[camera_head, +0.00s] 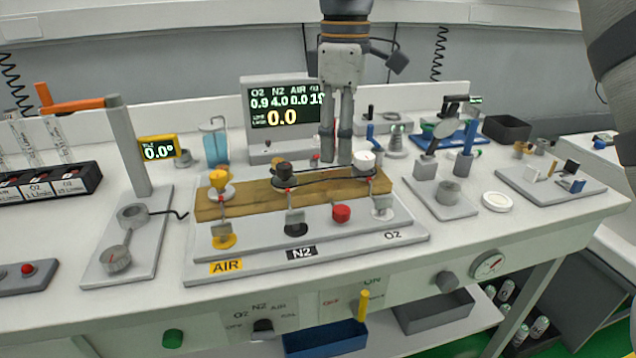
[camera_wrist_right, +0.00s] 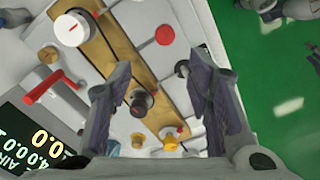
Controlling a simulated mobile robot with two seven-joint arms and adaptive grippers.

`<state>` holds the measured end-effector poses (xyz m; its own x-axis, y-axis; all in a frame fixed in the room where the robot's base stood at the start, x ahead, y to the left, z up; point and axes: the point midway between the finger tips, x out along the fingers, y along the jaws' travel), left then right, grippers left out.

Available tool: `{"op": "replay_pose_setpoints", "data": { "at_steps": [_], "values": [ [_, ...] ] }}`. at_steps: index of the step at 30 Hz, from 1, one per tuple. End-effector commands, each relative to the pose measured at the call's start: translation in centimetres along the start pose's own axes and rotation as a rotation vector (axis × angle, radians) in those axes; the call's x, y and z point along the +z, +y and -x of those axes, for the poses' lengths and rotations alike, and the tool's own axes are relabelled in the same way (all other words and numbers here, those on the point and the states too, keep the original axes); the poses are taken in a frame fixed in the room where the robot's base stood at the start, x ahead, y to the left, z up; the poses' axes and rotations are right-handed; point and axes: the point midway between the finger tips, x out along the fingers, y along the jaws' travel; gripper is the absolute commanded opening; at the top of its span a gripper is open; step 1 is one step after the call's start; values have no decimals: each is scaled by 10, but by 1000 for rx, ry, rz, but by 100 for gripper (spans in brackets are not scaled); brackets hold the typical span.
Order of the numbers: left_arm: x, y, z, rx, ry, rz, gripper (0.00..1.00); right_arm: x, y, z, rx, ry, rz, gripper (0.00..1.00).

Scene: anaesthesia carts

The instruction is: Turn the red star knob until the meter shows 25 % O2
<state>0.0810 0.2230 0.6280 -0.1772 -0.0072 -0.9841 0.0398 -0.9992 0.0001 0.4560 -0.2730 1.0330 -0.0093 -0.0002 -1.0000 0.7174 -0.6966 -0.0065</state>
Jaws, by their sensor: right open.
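A red knob (camera_head: 341,213) stands on the grey gas panel, in front of the wooden rail and left of the O2 label; its star shape is too small to confirm. It also shows in the right wrist view (camera_wrist_right: 165,35), beyond the fingers. The meter (camera_head: 285,105) stands behind the rail and reads O2 0.9, N2 4.0, AIR 0.0, with 0.0 large below. Its fourth reading starts with 19 and is partly hidden by my right gripper. My right gripper (camera_head: 336,160) points down over the rail, open and empty, apart from the red knob. My left gripper is out of view.
Yellow, black (camera_head: 285,173) and white (camera_head: 363,161) knobs stand along the wooden rail (camera_head: 325,188). A red handle (camera_wrist_right: 50,88) shows beside the meter in the wrist view. Stands with tools (camera_head: 440,196) lie to the right. The bench top is bare in front of the panel.

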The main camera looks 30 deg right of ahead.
Motion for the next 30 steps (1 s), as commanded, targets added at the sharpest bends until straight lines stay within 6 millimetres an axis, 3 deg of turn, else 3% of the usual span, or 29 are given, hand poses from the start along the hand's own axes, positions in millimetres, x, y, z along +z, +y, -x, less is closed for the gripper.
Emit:
{"op": "replay_pose_setpoints", "data": {
  "at_steps": [4, 12, 16, 20, 27, 28, 30],
  "values": [
    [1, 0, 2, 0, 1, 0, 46, 1, -1, -14, -2, -1, 0, 46],
    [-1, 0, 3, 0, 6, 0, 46, 1, -1, -84, -2, -2, -2, 46],
    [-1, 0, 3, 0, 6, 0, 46, 1, -1, -107, -1, -1, -2, 46],
    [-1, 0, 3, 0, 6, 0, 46, 0, -1, -118, 1, 1, -1, 46],
    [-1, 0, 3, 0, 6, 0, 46, 0, 0, -119, 2, 2, -1, 46],
    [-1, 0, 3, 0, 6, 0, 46, 0, 0, -119, 2, 2, -1, 44],
    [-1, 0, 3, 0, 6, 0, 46, 0, 0, -119, 2, 2, -1, 28]
  ]
}}
